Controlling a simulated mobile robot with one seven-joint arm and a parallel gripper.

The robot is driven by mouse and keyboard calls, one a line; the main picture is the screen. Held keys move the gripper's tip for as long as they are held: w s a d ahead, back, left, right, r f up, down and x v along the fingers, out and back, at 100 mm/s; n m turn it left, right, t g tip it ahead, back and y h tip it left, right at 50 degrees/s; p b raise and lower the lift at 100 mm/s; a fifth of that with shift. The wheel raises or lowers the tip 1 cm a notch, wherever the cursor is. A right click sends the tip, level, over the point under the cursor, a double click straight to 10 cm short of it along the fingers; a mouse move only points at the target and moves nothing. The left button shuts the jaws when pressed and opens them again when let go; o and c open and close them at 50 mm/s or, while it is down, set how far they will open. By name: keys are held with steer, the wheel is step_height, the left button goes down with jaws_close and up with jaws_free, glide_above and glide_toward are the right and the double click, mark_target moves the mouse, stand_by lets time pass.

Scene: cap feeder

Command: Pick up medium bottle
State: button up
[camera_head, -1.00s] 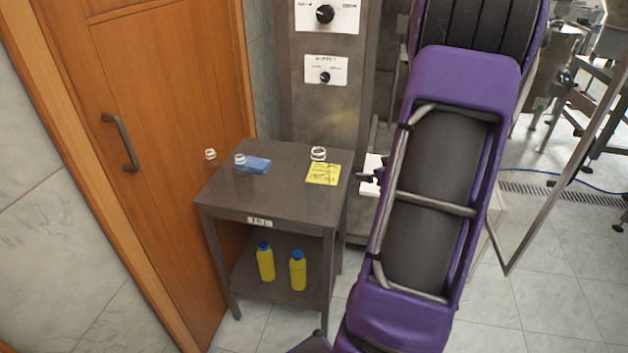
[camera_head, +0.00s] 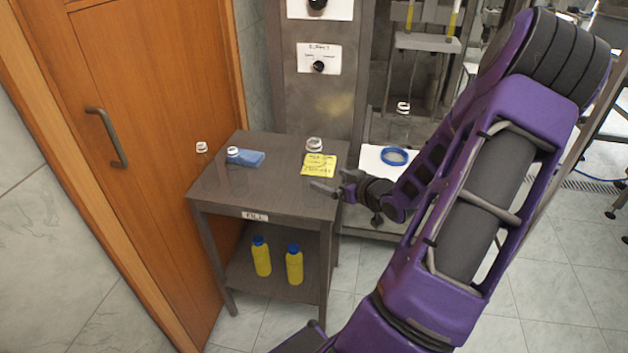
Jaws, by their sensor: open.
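Three clear, see-through bottles stand on the grey metal table in the head view, each showing mainly as a pale neck ring: one at the far left (camera_head: 201,148), one by a blue pad (camera_head: 233,153), and one at the back right (camera_head: 314,145) behind a yellow note. Their bodies are hard to make out, so I cannot tell which is the medium one. My gripper (camera_head: 319,189) is open and empty, near the table's right edge, with its fingers pointing left. It is apart from the bottles, in front of the yellow note.
The table (camera_head: 215,192) has a lower shelf with two yellow blue-capped bottles (camera_head: 262,258) (camera_head: 294,265). The yellow note (camera_head: 318,164) and blue pad (camera_head: 249,158) lie on top. A machine with a blue ring (camera_head: 395,156) stands behind right; a wooden door (camera_head: 150,110) is left.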

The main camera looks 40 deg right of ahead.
mark_target(314, 173)
steer(key=b+x, duration=0.1)
steer(key=x, duration=0.8)
steer(key=shift+w+d+r, duration=0.1)
steer(key=shift+d+r, duration=0.05)
steer(key=shift+c, duration=0.2)
steer(key=c, duration=1.1)
